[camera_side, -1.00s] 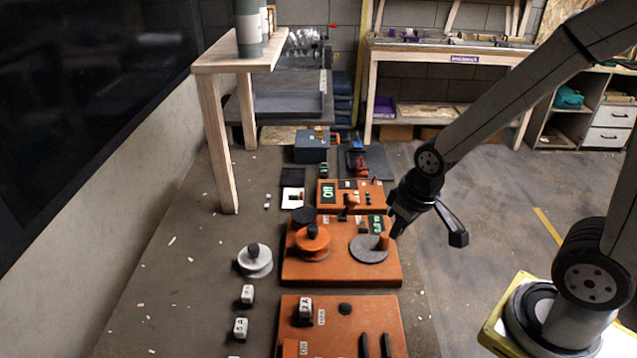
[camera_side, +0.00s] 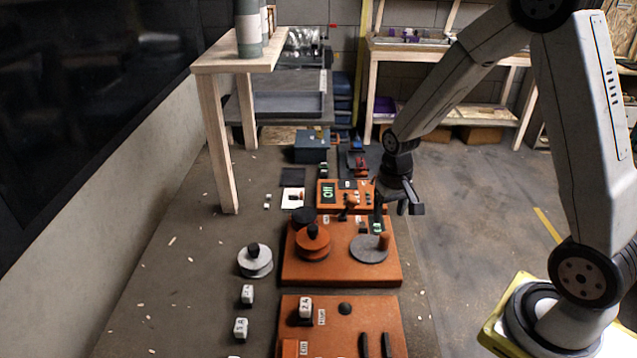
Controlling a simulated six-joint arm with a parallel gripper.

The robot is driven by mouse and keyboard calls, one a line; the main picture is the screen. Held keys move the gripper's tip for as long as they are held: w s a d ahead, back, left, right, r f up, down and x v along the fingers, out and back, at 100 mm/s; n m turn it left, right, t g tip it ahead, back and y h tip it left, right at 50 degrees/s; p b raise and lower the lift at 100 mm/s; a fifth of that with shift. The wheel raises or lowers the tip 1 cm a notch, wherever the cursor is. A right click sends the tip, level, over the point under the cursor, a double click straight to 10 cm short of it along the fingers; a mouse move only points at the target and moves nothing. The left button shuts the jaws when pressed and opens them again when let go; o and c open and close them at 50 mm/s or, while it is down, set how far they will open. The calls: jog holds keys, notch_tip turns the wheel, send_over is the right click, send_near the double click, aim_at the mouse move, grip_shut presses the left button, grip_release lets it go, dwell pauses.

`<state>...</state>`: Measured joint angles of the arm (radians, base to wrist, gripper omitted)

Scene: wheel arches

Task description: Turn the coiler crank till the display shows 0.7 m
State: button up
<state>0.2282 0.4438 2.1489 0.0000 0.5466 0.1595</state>
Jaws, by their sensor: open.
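The coiler is an orange base (camera_side: 300,270) in the middle of the side view. On it sit an orange spool with a dark knob (camera_side: 313,241) and a grey crank disc (camera_side: 367,250). A short upright orange crank handle (camera_side: 384,241) stands on the right part of the disc. A small dark display with green marks (camera_side: 377,228) is behind the disc; my gripper partly covers it, and its reading is too small to tell. My gripper (camera_side: 379,216) points down, open and empty, just behind and above the crank handle, apart from it as far as I can tell.
A second orange panel (camera_side: 331,208) with a dark display reading "Off" (camera_side: 328,192) stands behind the coiler. A grey-white spool (camera_side: 255,262) and white numbered blocks (camera_side: 241,328) lie to the left. Another orange panel (camera_side: 340,325) is in front. A wooden table leg (camera_side: 223,150) rises at the back left.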

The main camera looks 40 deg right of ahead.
aim_at(385, 235)
jog(key=shift+w+f, duration=0.1)
jog(key=shift+f, duration=4.15)
jog(key=c, duration=0.8)
jog(key=shift+s+a, duration=0.45)
jog(key=shift+a, duration=0.4)
